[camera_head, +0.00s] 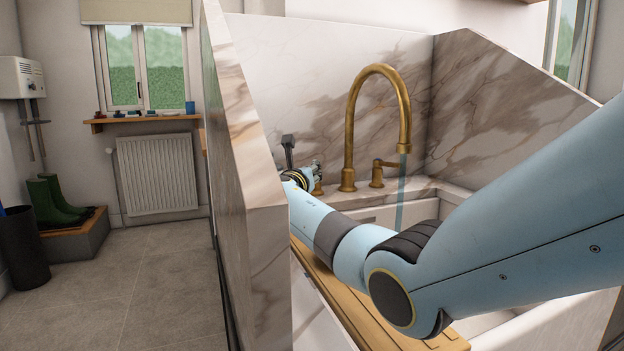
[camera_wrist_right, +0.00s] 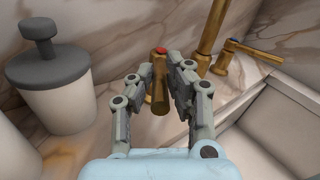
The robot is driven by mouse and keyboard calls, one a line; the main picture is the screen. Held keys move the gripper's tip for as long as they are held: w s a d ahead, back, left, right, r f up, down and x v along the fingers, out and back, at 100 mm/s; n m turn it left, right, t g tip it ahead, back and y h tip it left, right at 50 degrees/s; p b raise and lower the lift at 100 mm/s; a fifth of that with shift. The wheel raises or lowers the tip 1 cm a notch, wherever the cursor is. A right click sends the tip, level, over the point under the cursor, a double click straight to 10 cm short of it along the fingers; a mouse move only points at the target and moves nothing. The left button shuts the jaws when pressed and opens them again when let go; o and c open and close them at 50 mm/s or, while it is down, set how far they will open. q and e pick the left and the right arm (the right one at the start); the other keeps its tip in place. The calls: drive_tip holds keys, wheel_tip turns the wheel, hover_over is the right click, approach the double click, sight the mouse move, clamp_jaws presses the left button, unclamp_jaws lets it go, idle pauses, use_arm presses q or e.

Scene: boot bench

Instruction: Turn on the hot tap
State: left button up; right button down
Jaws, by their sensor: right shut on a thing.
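The hot tap (camera_wrist_right: 159,68) is a brass lever with a red mark on top, seen in the wrist view. My right gripper (camera_wrist_right: 158,82) is shut on it, one finger on each side of the lever. In the head view my right gripper (camera_head: 316,174) is small and partly hidden by its own wrist, just left of the tall brass spout (camera_head: 349,125). A bluish stream of water (camera_head: 400,195) falls from the spout. The other brass tap (camera_head: 377,172) stands right of the spout; its blue mark shows in the wrist view (camera_wrist_right: 228,50). My left gripper is not in view.
A grey lidded jar (camera_wrist_right: 55,85) stands left of my right gripper. A white sink (camera_wrist_right: 275,120) lies to the right. A marble side panel (camera_head: 262,130) rises left of my arm, and a wooden board (camera_head: 345,305) lies under it.

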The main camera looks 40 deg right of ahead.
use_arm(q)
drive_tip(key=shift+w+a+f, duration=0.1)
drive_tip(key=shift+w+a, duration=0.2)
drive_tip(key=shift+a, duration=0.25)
use_arm(e)
drive_tip(key=shift+w+a, duration=0.1)
drive_tip(key=c, duration=1.3)
unclamp_jaws()
wheel_tip(320, 180, up, 10)
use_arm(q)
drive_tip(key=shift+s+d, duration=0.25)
